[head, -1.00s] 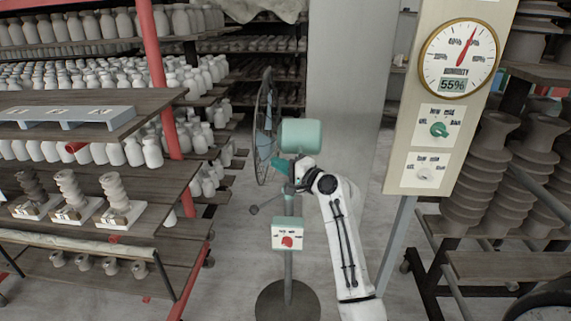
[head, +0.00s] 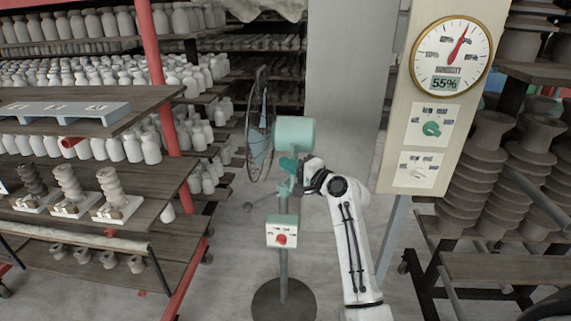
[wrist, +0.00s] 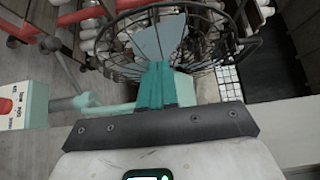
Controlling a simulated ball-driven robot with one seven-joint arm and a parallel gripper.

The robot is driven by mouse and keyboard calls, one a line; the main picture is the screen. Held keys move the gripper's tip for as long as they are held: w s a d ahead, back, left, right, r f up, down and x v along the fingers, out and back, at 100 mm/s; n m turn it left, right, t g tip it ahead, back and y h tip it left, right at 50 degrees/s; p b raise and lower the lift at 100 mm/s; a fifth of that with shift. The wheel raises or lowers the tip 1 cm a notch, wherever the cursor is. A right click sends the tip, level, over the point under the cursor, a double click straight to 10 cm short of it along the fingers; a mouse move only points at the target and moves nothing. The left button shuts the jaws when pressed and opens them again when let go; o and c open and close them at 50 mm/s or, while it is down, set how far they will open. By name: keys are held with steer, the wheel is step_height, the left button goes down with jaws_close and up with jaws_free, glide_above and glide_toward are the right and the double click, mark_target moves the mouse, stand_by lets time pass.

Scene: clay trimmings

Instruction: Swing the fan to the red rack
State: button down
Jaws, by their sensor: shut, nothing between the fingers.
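The fan stands on a grey pole with a round dark base. Its teal motor housing (head: 295,133) is on top, and its wire cage (head: 259,125) is seen nearly edge-on, facing left. A switch box (head: 282,232) with a red knob is on the pole. My gripper (head: 288,165) has teal fingers, closed together, just below the housing by the fan's neck; whether they touch it is unclear. In the wrist view the shut fingers (wrist: 165,88) point at the cage (wrist: 115,40). The red rack (head: 155,75), with red posts and wooden shelves, stands at left.
A panel with a humidity dial (head: 450,55) reading 55% and two knobs stands right of my arm. Stacked grey insulators (head: 480,165) fill a rack at far right. White bottles (head: 120,147) and small clay pieces (head: 110,190) crowd the left shelves. Floor around the fan base is clear.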

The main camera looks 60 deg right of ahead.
steer(key=a+b+v, duration=0.1)
steer(key=v, duration=0.7)
steer(key=shift+b, duration=0.3)
steer(key=shift+s, duration=0.1)
steer(key=s+a+f+n+g+y, duration=0.1)
steer(key=a+f+n+g+y, duration=0.7)
steer(key=a+f, duration=1.35)
steer(key=s+a+f+n+g+h, duration=0.1)
steer(key=s+a+n+g, duration=0.3)
steer(key=s, duration=0.4)
steer(key=s+a+f+n+g+h, duration=0.2)
steer(key=s+a+f+n+g, duration=0.2)
steer(key=s+a+n, duration=0.2)
steer(key=s+n, duration=0.2)
steer(key=shift+s+a+n+h, duration=0.3)
steer(key=shift+a, duration=0.1)
steer(key=shift+d+f, duration=0.1)
